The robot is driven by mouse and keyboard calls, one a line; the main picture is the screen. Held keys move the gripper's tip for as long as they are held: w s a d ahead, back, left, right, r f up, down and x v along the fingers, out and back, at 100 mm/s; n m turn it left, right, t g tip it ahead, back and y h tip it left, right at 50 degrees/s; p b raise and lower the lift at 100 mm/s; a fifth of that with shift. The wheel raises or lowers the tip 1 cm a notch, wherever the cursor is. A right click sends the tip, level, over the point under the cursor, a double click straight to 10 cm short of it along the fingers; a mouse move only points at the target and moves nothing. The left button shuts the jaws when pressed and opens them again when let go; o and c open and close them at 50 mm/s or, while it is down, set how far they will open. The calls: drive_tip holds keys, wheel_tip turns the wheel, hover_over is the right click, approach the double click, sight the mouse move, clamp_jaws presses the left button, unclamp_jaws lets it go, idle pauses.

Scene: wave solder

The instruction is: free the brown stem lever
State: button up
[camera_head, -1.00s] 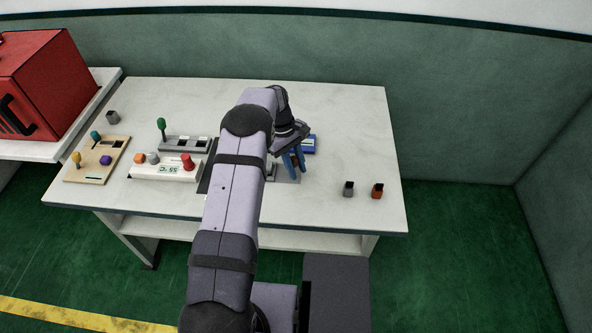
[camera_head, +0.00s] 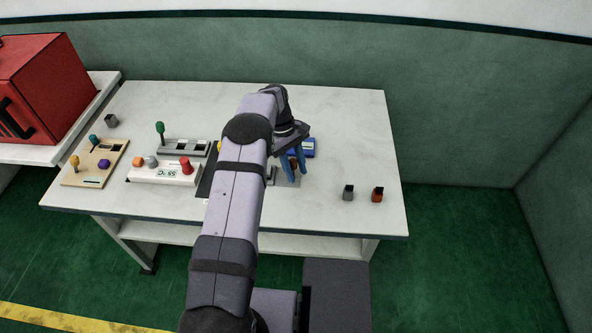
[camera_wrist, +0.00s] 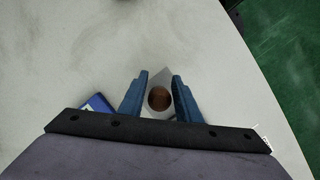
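The brown stem lever shows as a round brown knob (camera_wrist: 159,98) on a light grey plate (camera_wrist: 162,76) in the wrist view. In the head view the brown knob (camera_head: 294,163) is partly hidden by the fingers. My gripper (camera_wrist: 160,76) has its two blue fingers on either side of the knob, with a narrow gap showing on each side. It looks open around the knob, not closed on it. The gripper also shows in the head view (camera_head: 293,174), at the right end of the plate. My arm hides much of the panel to the left.
A blue box (camera_head: 309,148) lies close behind the gripper. A grey block (camera_head: 348,193) and a red-brown block (camera_head: 377,195) stand to the right. Panels with a green lever (camera_head: 160,129), a red knob (camera_head: 185,165) and a yellow lever (camera_head: 74,161) are left. The table's right side is mostly clear.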

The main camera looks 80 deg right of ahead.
sight(293, 160)
drive_tip(key=shift+b+v, duration=1.05)
drive_tip(key=shift+v, duration=2.5)
clamp_jaws()
drive_tip(key=m, duration=0.1)
drive_tip(key=r+m, duration=0.1)
drive_tip(key=m, duration=0.1)
drive_tip(key=shift+r+h, duration=0.2)
drive_tip(key=shift+h, duration=0.1)
drive_tip(key=m, duration=0.2)
drive_tip(key=r+m, duration=0.1)
drive_tip(key=m+h, duration=0.1)
drive_tip(key=m, duration=0.1)
drive_tip(key=shift+w+a+r+m+b, duration=0.15)
drive_tip(key=shift+a+r+m+b, duration=0.15)
drive_tip(key=shift+a+b, duration=0.1)
drive_tip(key=w+a+r+m+h, duration=0.1)
drive_tip(key=a+m, duration=0.4)
drive_tip(key=m, duration=0.6)
drive_tip(key=w+a+r+m+t+h+b, duration=0.1)
drive_tip(key=a+r+m+h, duration=0.1)
drive_tip(key=a+m, duration=0.4)
drive_tip(key=m+h, duration=0.1)
drive_tip(key=m, duration=0.3)
drive_tip(key=shift+m+h, duration=0.4)
